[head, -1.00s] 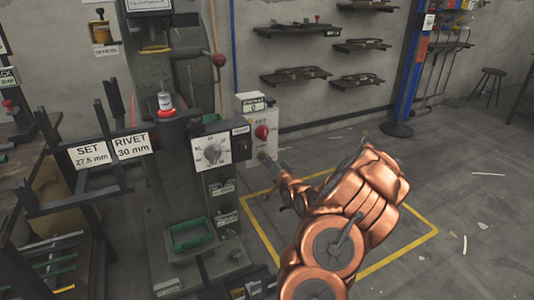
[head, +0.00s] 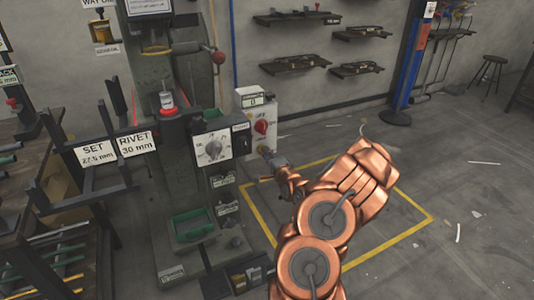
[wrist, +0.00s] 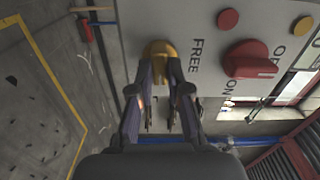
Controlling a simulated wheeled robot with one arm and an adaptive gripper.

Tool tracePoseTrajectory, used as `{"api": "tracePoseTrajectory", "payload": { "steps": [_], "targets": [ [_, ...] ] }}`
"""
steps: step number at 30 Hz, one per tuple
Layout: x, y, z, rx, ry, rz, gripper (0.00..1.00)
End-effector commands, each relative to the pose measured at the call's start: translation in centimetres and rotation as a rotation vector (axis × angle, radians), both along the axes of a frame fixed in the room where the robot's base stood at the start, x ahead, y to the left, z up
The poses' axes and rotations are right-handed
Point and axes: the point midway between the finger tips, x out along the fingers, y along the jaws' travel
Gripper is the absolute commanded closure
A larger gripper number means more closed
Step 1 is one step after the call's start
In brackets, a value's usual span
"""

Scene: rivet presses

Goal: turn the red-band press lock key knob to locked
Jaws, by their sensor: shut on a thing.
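The lock key knob (wrist: 160,47) is yellow and sits on the pale control box face beside the word FREE in the wrist view. My gripper (wrist: 162,66) has its two fingers closed on either side of it. The fingers hide part of the knob. In the head view my gripper (head: 267,154) reaches the lower part of the control box (head: 247,104) on the right side of the green-grey press (head: 150,75). The knob is hard to make out there.
A red switch knob (wrist: 250,60) with ON and OFF lettering is beside the key knob, with a red button (wrist: 228,19) and a yellow button (wrist: 303,26). A white dial panel (head: 212,148) is left of the box. Open floor lies to the right.

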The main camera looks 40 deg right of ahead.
Motion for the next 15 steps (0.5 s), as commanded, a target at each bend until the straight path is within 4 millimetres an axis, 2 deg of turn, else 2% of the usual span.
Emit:
{"api": "tracePoseTrajectory", "payload": {
  "steps": [15],
  "targets": [
    [0.09,0.17,-0.1,0.071,-0.024,0.004,1.0]
  ]
}}
